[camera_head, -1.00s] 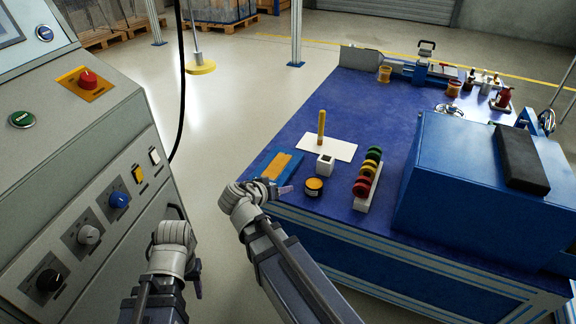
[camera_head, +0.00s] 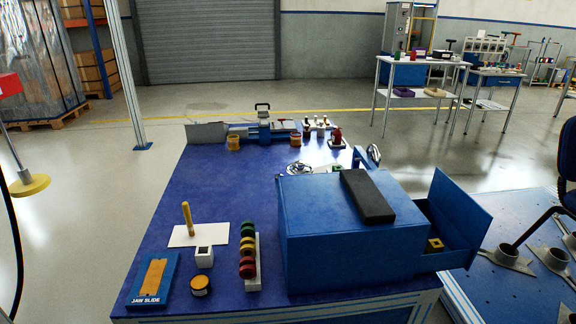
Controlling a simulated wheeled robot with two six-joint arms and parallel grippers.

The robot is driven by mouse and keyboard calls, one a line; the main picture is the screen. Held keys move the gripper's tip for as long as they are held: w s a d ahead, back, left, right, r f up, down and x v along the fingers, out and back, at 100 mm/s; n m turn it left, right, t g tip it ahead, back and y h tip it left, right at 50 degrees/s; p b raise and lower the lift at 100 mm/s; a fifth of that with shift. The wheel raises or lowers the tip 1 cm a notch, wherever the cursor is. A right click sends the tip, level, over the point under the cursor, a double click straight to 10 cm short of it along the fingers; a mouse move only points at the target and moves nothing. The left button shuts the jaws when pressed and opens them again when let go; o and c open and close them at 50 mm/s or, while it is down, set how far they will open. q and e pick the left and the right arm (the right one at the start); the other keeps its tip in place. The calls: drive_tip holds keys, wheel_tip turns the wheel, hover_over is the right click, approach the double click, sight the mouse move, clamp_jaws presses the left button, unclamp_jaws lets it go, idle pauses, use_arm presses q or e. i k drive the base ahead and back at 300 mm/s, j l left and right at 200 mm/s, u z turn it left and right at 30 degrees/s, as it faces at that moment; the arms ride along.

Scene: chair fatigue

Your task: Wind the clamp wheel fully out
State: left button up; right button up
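A small upright silver wheel (camera_head: 373,154) shows behind the blue box, beside a blue bracket. A flat silver ring or wheel (camera_head: 298,168) lies on the blue table just behind the box. A blue vise-like device (camera_head: 270,131) with a black handle on top stands at the far end of the table. I cannot tell for certain which of these is the clamp wheel. Neither of my grippers is in view.
The table's middle is clear.

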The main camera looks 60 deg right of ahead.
sight(300, 167)
drive_tip(key=i+z, duration=0.35)
drive_tip(key=k+z, duration=0.1)
drive_tip(key=z, duration=1.7)
